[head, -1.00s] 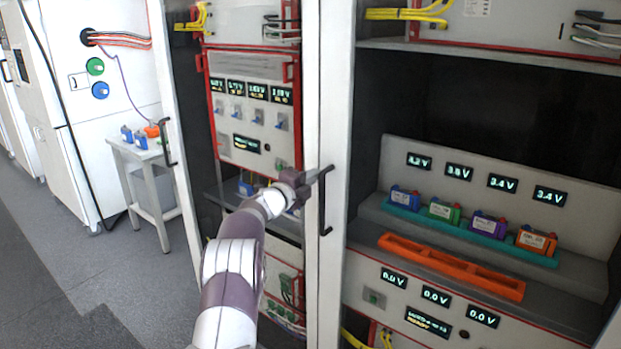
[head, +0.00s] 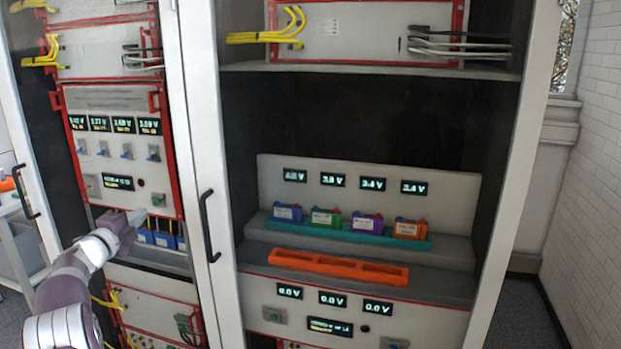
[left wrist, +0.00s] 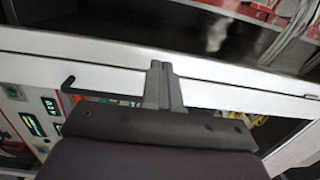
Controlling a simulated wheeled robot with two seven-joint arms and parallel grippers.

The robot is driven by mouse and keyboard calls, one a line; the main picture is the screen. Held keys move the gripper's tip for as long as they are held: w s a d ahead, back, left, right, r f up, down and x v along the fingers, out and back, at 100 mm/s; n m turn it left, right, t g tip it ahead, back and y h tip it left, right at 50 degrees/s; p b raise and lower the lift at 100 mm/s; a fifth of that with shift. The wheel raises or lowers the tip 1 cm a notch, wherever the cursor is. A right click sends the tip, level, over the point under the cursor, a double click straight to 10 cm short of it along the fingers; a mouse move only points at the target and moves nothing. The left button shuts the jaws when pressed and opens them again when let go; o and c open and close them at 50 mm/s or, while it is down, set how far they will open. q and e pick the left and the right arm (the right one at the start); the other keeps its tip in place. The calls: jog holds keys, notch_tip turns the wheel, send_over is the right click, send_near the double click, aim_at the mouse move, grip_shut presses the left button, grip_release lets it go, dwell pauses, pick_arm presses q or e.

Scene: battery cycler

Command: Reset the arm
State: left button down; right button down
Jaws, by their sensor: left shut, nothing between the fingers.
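My left arm reaches in from the lower left of the head view. Its gripper (head: 136,216) is in front of the left cabinet bay, below the red-framed panel. In the left wrist view the gripper (left wrist: 160,68) is shut with its two fingers together and nothing between them. A white cabinet frame rail (left wrist: 220,72) lies behind the fingertips; I cannot tell if they touch. My right gripper is in neither view.
The right bay holds several small batteries on a teal tray (head: 346,234) and an empty orange tray (head: 338,267) in front. A black door handle (head: 208,226) stands out between the bays. A red-framed panel (head: 120,150) with displays and switches is at left.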

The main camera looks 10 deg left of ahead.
pick_arm(q)
jog(key=s+a+f+n+g+y, duration=0.1)
jog(key=s+f+n+g+y, duration=0.25)
jog(key=f+n, duration=0.35)
jog(key=s+a+f+n+g+y, duration=0.1)
jog(key=s+f+n+g+y, duration=0.25)
jog(key=f+n, duration=0.4)
jog(key=s+d+f+n+g+h, duration=0.2)
jog(key=s+d+f+n+g, duration=0.15)
jog(key=s+d, duration=0.8)
jog(key=s+d+f+n+g+h, duration=0.2)
jog(key=s+d+f+g, duration=0.25)
jog(key=s+d, duration=0.65)
jog(key=s+d+r+m+g+h, duration=0.1)
jog(key=s+d, duration=0.3)
jog(key=d, duration=0.4)
jog(key=s+d+r+g+h+p, duration=0.1)
jog(key=s+d+r, duration=0.1)
jog(key=s+d, duration=0.2)
jog(key=d, duration=0.3)
jog(key=shift+s+d+m, duration=0.15)
jog(key=shift+d+m, duration=0.2)
jog(key=shift+m, duration=0.05)
jog(key=shift+r, duration=0.15)
